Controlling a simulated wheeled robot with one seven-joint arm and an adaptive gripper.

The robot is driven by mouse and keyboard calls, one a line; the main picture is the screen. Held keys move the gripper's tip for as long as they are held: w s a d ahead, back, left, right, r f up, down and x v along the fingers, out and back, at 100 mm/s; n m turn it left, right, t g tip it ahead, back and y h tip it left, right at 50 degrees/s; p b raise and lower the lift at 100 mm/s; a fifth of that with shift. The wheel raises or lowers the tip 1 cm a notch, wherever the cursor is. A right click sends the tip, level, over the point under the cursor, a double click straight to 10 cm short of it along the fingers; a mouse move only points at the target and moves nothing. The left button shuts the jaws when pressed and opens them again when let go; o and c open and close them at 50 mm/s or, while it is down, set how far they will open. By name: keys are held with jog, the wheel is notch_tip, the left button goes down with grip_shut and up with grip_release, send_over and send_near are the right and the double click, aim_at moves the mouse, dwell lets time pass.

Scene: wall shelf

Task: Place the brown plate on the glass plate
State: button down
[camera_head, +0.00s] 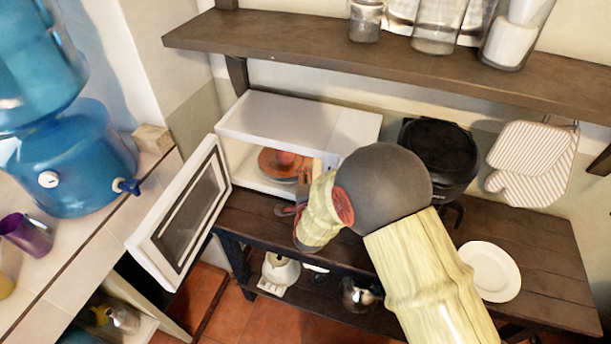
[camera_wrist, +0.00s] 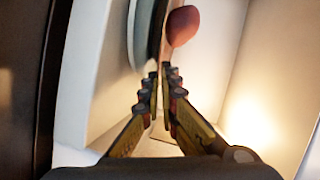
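The brown plate (camera_head: 268,166) is inside the open white microwave, with a round red item (camera_head: 285,158) on it. The red item also shows in the wrist view (camera_wrist: 182,26). A pale greenish rim, apparently the glass plate (camera_wrist: 137,35), lies just below the brown plate; most of it is hidden. My gripper (camera_head: 304,177) reaches in through the microwave's front opening. In the wrist view its fingers (camera_wrist: 160,72) are close together, with the edge of the brown plate between the tips. Whether the two plates touch is hard to tell.
The microwave door (camera_head: 190,215) stands open at the left. The microwave's walls and roof (camera_head: 275,115) are close around my gripper. A white plate (camera_head: 490,272) and a black appliance (camera_head: 440,155) are on the dark table at the right. A wooden shelf (camera_head: 400,66) runs above.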

jog(key=shift+f, duration=0.1)
jog(key=c, duration=2.5)
grip_release()
jog(key=shift+s, duration=0.1)
jog(key=o, duration=0.5)
jog(key=shift+f, duration=0.1)
jog(key=shift+c, duration=0.2)
